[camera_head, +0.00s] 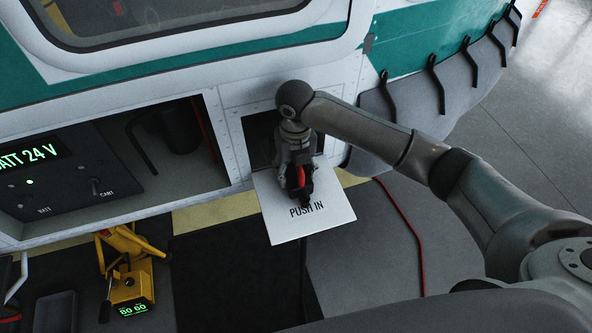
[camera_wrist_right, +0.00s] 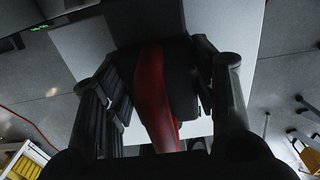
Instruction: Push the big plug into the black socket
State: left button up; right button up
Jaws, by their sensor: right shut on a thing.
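My right gripper (camera_head: 303,196) hangs in front of the open hatch in the aircraft's side, above the white flap (camera_head: 275,222) marked PUSH IN. It is shut on the big plug (camera_head: 300,177), a dark body with a red part. In the right wrist view the plug's red strip (camera_wrist_right: 154,90) and black body (camera_wrist_right: 115,25) lie between the fingers (camera_wrist_right: 160,140). The dark hatch opening (camera_head: 261,138) shows beside my wrist. The black socket cannot be made out, and whether the plug touches it is hidden. My left gripper is not in view.
Left of the hatch is an open bay with a panel (camera_head: 60,178) reading BATT 24 V. A yellow device (camera_head: 130,270) with a green display stands below it. A red cable (camera_head: 411,235) runs on the floor at right. Grey padding (camera_head: 430,95) hangs along the hull.

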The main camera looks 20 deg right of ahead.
jog(key=o, duration=1.4)
jog(key=o, duration=0.5)
